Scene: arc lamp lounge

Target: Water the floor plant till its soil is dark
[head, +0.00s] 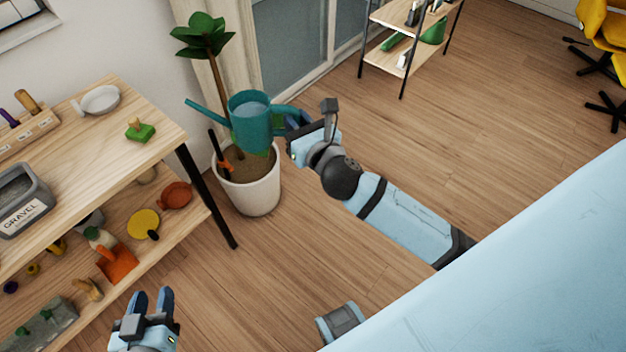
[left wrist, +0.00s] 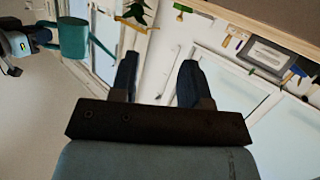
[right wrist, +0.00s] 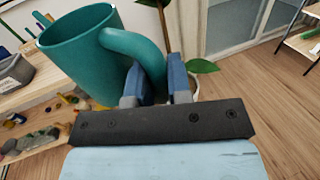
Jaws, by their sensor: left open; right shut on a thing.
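The floor plant (head: 203,38) stands in a white pot (head: 252,194) beside the shelf. Its visible soil (head: 238,168) is brown. The teal watering can (head: 249,135) is held in front of the plant, above the pot, with its spout to the left and water visible in its open top. It looks about upright. My right gripper (head: 297,130) is shut on the can's handle, which also shows in the right wrist view (right wrist: 140,52). My left gripper (head: 152,300) is open and empty, low in front of the shelf. No water stream is visible.
A black-framed rack (head: 403,75) stands behind.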

